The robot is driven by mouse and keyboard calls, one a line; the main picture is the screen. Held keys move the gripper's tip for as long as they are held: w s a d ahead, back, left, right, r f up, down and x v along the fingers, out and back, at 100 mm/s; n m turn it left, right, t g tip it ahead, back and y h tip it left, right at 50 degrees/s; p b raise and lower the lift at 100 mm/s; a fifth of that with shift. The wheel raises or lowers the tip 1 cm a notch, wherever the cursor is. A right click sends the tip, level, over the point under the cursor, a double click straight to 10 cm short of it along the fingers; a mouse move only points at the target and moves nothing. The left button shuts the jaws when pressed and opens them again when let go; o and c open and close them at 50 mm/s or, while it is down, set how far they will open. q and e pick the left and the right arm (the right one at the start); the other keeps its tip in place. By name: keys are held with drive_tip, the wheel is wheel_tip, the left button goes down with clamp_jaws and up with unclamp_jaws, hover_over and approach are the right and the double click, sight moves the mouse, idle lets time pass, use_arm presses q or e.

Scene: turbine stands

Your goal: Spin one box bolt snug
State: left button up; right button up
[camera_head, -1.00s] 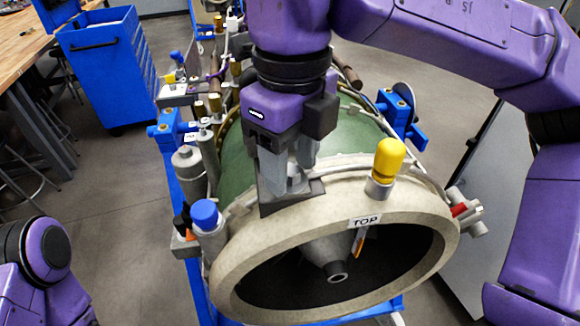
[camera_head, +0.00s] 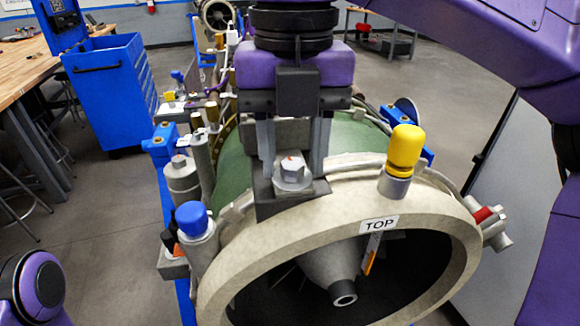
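A silver hex bolt (camera_head: 292,172) stands upright on a dark grey box (camera_head: 291,201) on top of the turbine's front rim. My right gripper (camera_head: 294,180) comes straight down from above, its two grey fingers on either side of the bolt. The fingers are spread, with visible gaps between them and the bolt head. They partly hide the back of the box, and whether their tips touch it I cannot tell. At the lower left only part of my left arm shows; its gripper is out of view.
The pale turbine ring (camera_head: 420,215) bears a TOP label and a yellow-capped fitting (camera_head: 404,150) right of the box. A blue-capped cylinder (camera_head: 195,222) stands to its left. A blue cabinet (camera_head: 108,90) and workbench (camera_head: 35,65) are at the back left.

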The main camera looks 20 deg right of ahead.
sight(293, 163)
drive_tip(key=shift+o, duration=1.4)
wheel_tip(293, 163, up, 5)
drive_tip(key=p, duration=0.4)
drive_tip(key=shift+r+p, duration=0.1)
drive_tip(key=shift+p, duration=0.25)
